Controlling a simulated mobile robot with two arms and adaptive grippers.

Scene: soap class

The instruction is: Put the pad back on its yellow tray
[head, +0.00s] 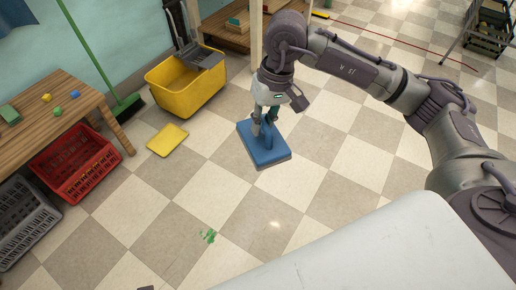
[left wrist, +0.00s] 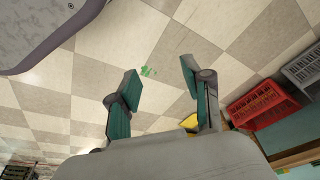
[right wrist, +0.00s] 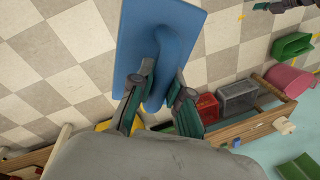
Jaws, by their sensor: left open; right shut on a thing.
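The pad (head: 262,148) is a flat blue rectangle with a raised blue handle. My right gripper (head: 266,122) is shut on that handle, with the plate below it. In the right wrist view the fingers grip both sides of the handle, and the plate (right wrist: 150,25) shows beyond them. I cannot tell how far the pad is above the floor. The yellow tray (head: 167,140) lies flat and empty on the floor, left of the pad. My left gripper (left wrist: 160,77) is open and empty above the floor in the left wrist view.
A yellow mop bucket (head: 187,90) stands behind the tray, with a green broom (head: 100,55) beside it. Red (head: 75,163) and grey (head: 22,222) crates are by the wooden table (head: 40,103) at left. A green stain (head: 209,236) marks the floor in front. Tiles between pad and tray are clear.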

